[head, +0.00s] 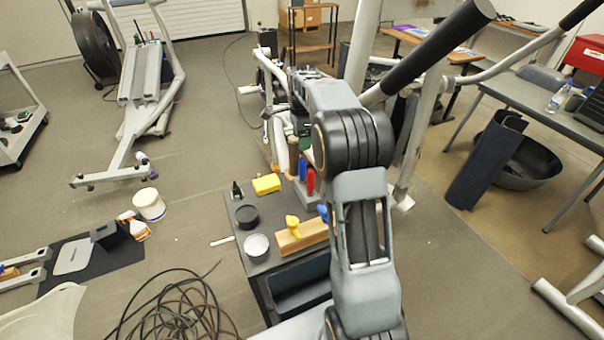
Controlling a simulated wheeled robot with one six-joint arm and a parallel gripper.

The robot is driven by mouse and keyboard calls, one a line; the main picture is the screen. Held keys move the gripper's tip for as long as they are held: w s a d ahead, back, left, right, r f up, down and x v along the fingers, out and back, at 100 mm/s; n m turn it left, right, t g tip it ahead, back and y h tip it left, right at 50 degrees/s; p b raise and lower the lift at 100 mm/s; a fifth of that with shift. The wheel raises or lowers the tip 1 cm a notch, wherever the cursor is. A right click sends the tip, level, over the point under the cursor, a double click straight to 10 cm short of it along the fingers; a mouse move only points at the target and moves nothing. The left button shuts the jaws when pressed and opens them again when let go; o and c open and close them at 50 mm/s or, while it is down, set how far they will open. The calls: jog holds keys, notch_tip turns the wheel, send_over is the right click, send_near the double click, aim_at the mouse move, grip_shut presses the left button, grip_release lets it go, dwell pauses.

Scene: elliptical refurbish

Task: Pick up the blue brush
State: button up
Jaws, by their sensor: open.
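A blue handle-like piece (322,212) shows at the right end of a wooden block (302,236) on the dark workbench (262,262), partly hidden by my arm. I cannot make out bristles on it. Another blue upright handle (302,169) stands beside a red one (310,182) in a grey holder farther back on the bench. Which blue thing is the brush I cannot tell for sure. My arm rises in front of the bench's right side and points away. My gripper is hidden beyond the arm links, and I see nothing held.
On the bench are a yellow sponge-like block (266,184), a black round container (247,216) and a white bowl (257,245). The elliptical frame (408,150) stands close behind and right. A coiled cable (175,310) lies on the floor left. Floor left of the bench is partly clear.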

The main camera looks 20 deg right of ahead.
jog(key=p, duration=0.1)
send_over(302, 180)
jog(key=f, duration=1.2)
jog(key=shift+w+d, duration=0.15)
jog(key=shift+w, duration=0.2)
jog(key=shift+c, duration=0.5)
jog(key=shift+r, duration=0.1)
jog(key=c, duration=0.9)
